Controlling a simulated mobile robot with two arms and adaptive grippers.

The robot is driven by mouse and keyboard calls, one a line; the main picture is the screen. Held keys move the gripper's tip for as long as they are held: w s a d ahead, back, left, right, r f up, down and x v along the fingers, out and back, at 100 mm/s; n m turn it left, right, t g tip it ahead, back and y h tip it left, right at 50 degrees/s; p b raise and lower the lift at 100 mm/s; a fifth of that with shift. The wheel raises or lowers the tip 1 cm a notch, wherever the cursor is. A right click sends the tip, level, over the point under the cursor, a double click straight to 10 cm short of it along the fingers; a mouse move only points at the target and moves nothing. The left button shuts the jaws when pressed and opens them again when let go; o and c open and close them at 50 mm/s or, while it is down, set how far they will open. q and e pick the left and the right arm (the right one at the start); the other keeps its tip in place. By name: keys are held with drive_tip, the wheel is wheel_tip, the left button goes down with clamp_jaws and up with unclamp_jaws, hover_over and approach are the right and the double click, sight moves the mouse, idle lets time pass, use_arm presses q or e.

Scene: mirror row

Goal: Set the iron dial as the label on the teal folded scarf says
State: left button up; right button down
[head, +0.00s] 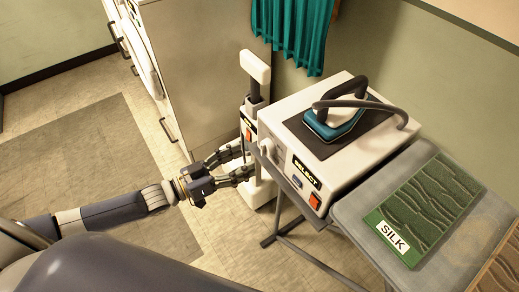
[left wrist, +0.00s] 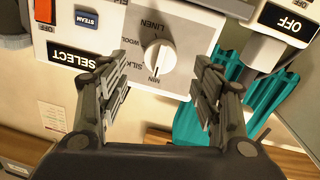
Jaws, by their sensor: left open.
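The green, wavy-patterned folded scarf (head: 440,195) lies on the board at right. Its white label (head: 392,237) reads SILK. The iron dial (head: 267,148) is a white knob on the front of the white iron station (head: 330,150). In the left wrist view the dial (left wrist: 158,56) has MIN, SILK, WOOL and LINEN around it. Its ridge lines up with MIN; I cannot tell which end is the pointer. My left gripper (head: 246,160) is open and empty in front of the dial. Its fingers (left wrist: 160,85) stand either side, apart from it. My right gripper is not in view.
The station's SELECT panel (head: 306,173) has a blue STEAM button (left wrist: 87,18) and a red switch (head: 315,201). A white upright appliance (head: 257,75) stands close behind the gripper. A brown cloth (head: 500,270) lies at the lower right. The floor at left is clear.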

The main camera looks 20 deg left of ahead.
sight(266, 148)
use_arm(q)
drive_tip(key=x, duration=0.6)
drive_tip(key=shift+w, duration=0.2)
drive_tip(key=c, duration=1.1)
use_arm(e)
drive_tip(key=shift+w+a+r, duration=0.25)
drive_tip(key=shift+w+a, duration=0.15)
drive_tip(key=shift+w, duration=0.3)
